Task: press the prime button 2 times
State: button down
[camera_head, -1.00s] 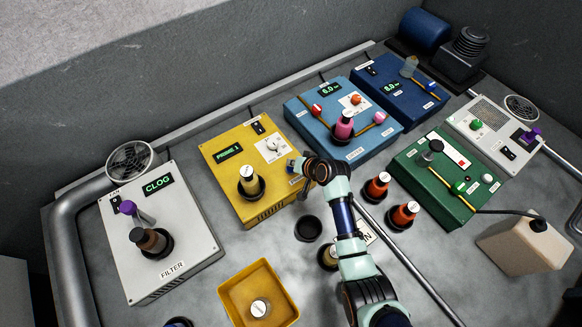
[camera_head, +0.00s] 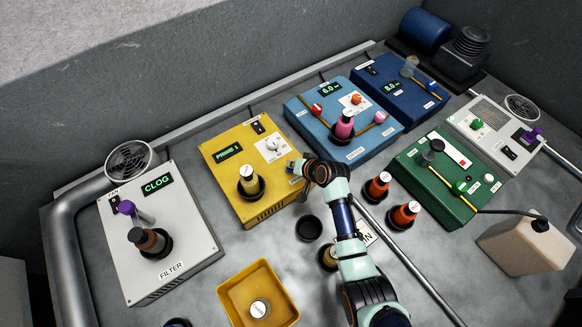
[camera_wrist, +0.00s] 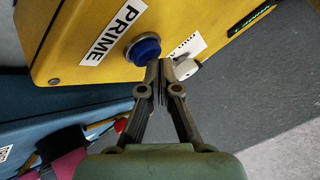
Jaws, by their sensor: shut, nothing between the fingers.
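The blue prime button (camera_wrist: 143,48) sits in a dark collar on the yellow box, beside the PRIME label (camera_wrist: 113,32) in the wrist view. My gripper (camera_wrist: 158,66) is shut and empty. Its fingertips are right at the button's edge in that view; I cannot tell whether they touch it. In the head view my gripper (camera_head: 299,166) is at the right side of the yellow box (camera_head: 223,177), and mostly hides the button. The box's green display (camera_head: 228,152) reads PRIME and a digit too small to read surely.
A cream-capped bottle (camera_head: 249,178) stands on the yellow box. A white knob (camera_wrist: 186,68) is close to my fingertips. The light blue box (camera_head: 312,130) with a pink bottle stands just right. A yellow tray (camera_head: 233,291) and a black ring (camera_head: 308,228) lie in front.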

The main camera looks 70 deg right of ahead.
jog(key=shift+f, duration=0.35)
jog(key=shift+r, duration=0.15)
dwell(0.3)
jog(key=shift+r+p, duration=0.75)
jog(key=shift+r, duration=0.05)
jog(key=shift+r, duration=0.1)
notch_tip(320, 180, up, 5)
jog(key=p, duration=0.5)
dwell(0.5)
